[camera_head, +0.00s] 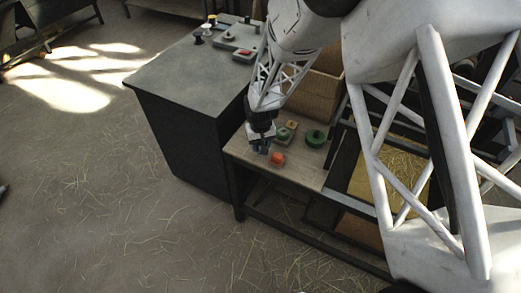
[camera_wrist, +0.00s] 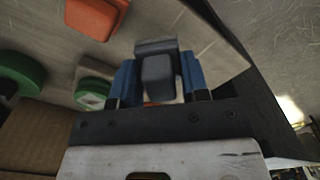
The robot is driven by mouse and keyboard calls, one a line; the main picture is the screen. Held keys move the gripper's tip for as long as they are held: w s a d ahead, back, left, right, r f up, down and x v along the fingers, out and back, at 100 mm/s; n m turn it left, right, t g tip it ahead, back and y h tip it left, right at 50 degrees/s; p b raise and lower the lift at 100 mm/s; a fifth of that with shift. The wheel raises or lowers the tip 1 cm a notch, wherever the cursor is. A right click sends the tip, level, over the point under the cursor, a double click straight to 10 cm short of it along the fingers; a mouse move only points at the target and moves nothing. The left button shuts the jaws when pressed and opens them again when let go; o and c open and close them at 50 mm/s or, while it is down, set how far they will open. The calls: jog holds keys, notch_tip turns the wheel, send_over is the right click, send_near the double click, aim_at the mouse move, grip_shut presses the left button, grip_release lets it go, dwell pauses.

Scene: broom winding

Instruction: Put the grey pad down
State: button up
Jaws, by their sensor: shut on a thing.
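My gripper (camera_wrist: 158,82) has blue fingers and is shut on the grey pad (camera_wrist: 158,76), a small dark grey block between the fingertips. In the head view my gripper (camera_head: 260,142) points down over the front left part of the wooden bench (camera_head: 310,166), close to an orange block (camera_head: 277,159). The pad is too small there to tell whether it touches the bench top. The orange block also shows at the upper left of the wrist view (camera_wrist: 97,14).
A green ring (camera_head: 315,138) and a green round piece on a wooden base (camera_head: 283,133) sit behind and right of my gripper. A cardboard box (camera_head: 314,93) stands behind them. A grey-topped cabinet (camera_head: 185,72) adjoins at left. The bench's front right is clear.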

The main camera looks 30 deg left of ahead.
jog(key=shift+f, duration=1.75)
jog(key=shift+f, duration=0.1)
jog(key=o, duration=1)
jog(key=shift+o, duration=0.2)
jog(key=shift+r, duration=6.1)
